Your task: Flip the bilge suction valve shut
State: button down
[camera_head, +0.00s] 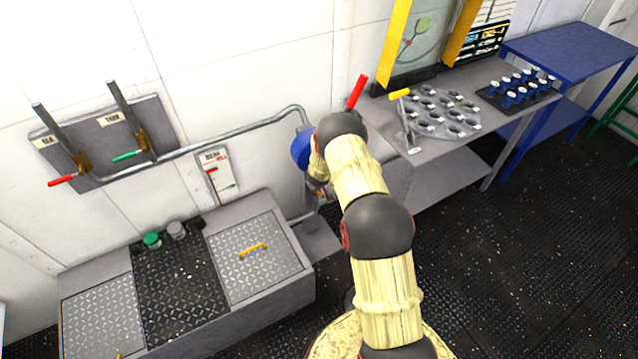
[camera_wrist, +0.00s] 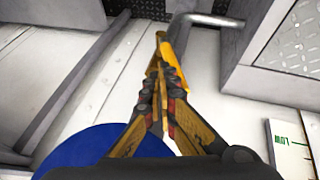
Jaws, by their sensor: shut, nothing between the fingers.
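My gripper (camera_wrist: 161,62) is shut and empty in the wrist view, its yellow fingers together in front of the white wall. In the head view it is mostly hidden behind my arm, beside a blue round part (camera_head: 301,151). That blue part also shows at the bottom of the wrist view (camera_wrist: 95,160). A lever with a red grip (camera_head: 356,92) rises up and right behind my arm; its base is hidden. Two wall valves have a red handle (camera_head: 62,180) and a green handle (camera_head: 127,156). I cannot tell which handle is the bilge suction valve.
A grey pipe (camera_head: 235,133) runs along the wall. A bilge gauge plate (camera_head: 218,174) hangs above the low locker (camera_head: 290,290) with tread-plate lids. A grey bench (camera_head: 465,140) stands right, holding a tray with round holes (camera_head: 437,115). The dark floor at front right is clear.

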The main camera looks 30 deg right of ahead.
jog(key=shift+a+h+p, duration=0.35)
jog(key=shift+h+p, duration=0.15)
jog(key=shift+p, duration=0.35)
jog(key=shift+a+p, duration=0.1)
jog(key=shift+p, duration=0.2)
jog(key=shift+a+p, duration=0.1)
jog(key=shift+p, duration=0.2)
jog(key=shift+a+f+p, duration=0.3)
jog(key=shift+a+p, duration=0.2)
jog(key=shift+p, duration=0.45)
jog(key=a+f+n+h+b, duration=0.2)
jog(key=a+f+h+b, duration=0.3)
jog(key=f+h+b, duration=0.1)
jog(key=shift+w+t+h+b, duration=0.25)
jog(key=shift+h+b, duration=0.25)
jog(key=shift+b, duration=0.5)
jog(key=shift+a, duration=0.1)
